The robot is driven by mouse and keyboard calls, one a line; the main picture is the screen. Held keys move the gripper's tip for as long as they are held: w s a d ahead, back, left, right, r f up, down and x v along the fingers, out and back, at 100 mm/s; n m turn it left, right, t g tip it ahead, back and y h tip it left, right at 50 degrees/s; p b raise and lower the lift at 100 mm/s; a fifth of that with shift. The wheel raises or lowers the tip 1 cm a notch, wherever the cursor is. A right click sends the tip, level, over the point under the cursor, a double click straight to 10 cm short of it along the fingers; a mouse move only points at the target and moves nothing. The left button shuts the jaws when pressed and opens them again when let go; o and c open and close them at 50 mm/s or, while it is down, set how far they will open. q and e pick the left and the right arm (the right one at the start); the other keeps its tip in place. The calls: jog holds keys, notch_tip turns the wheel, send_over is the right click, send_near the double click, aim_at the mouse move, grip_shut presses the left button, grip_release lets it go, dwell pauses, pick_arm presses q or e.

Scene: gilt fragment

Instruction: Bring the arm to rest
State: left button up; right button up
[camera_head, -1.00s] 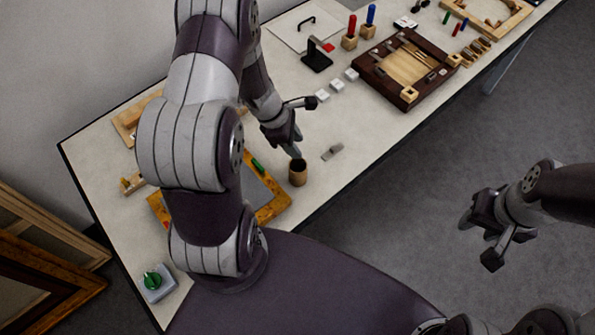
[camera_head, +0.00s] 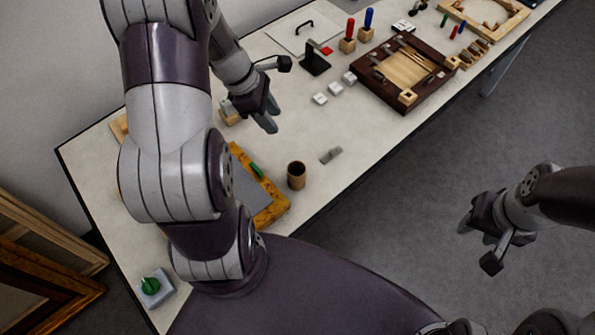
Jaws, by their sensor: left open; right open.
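My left gripper (camera_head: 268,123) is above the table (camera_head: 335,190), up and left of the brown cup (camera_head: 296,175) and apart from it. Its fingers point down toward the right and hold nothing that I can see. My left arm fills the left of the view and hides part of the table. My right gripper (camera_head: 473,239) is open and empty, over the grey floor to the right of the table.
A gilt frame (camera_head: 270,213) lies partly behind my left arm. A small grey piece (camera_head: 331,155) lies right of the cup. A dark wooden tray (camera_head: 405,100) and small white blocks (camera_head: 335,88) are further back. A green knob (camera_head: 150,285) sits front left.

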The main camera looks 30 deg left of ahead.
pick_arm(q)
jog(key=s+d+f+m+y+b, duration=0.2)
jog(key=d+m, duration=0.3)
jog(key=m, duration=0.6)
jog(key=s+d+f+m+y+b, duration=0.2)
jog(key=s+d+m+b, duration=0.2)
jog(key=m, duration=0.7)
jog(key=shift+s+d+f+m+b, duration=0.2)
jog(key=shift+s+d+m+b, duration=0.3)
jog(key=shift+b, duration=0.3)
jog(key=shift+s, duration=0.1)
jog(key=shift+a, duration=0.1)
